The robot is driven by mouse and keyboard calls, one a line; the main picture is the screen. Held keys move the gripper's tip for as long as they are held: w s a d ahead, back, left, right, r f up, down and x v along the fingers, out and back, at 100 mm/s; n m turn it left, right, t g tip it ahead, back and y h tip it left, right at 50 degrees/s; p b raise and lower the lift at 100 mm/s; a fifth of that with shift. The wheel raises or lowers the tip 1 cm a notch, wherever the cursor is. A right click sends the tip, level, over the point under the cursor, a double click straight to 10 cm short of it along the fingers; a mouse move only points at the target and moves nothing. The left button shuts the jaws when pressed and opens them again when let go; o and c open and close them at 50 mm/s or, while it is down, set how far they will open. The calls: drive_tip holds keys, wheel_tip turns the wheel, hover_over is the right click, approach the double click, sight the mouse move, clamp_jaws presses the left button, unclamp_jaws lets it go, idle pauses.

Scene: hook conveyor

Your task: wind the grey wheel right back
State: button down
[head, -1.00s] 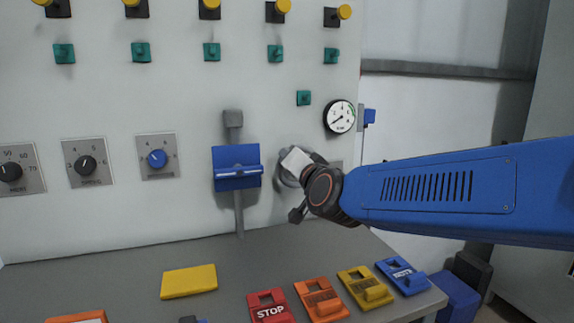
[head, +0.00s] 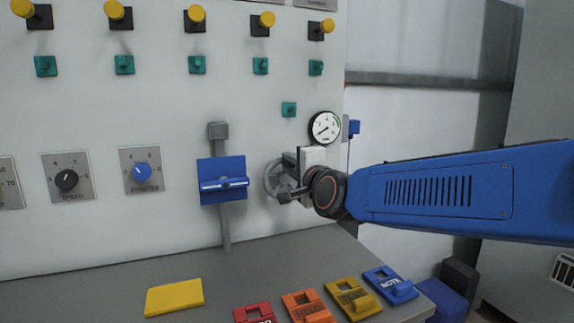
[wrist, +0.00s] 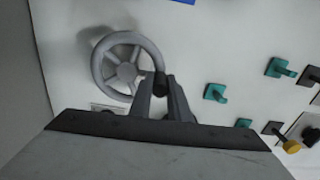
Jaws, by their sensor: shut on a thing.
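The grey wheel (head: 269,181) is a spoked handwheel on the pale panel, partly hidden behind my gripper in the head view. In the wrist view the wheel (wrist: 104,49) shows its rim, spokes and hub. A dark crank knob (wrist: 160,86) stands out from its rim on the side nearest me. My gripper (wrist: 161,98) has its two fingers closed around this knob. In the head view my gripper (head: 288,178) reaches in from the right and covers the wheel's right side.
A blue slider block (head: 222,192) on a vertical grey bar is left of the wheel. A round gauge (head: 325,127) is above right. Below, the grey bench (head: 110,275) carries a yellow plate (head: 174,297) and several coloured tags. Teal and yellow knobs line the panel above.

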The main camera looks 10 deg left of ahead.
drive_tip(key=shift+w+d+m, duration=0.1)
drive_tip(key=shift+m, duration=0.2)
drive_tip(key=c, duration=1.7)
unclamp_jaws()
drive_tip(key=shift+o, duration=0.2)
drive_tip(key=v, duration=1.7)
drive_tip(key=shift+d, duration=0.2)
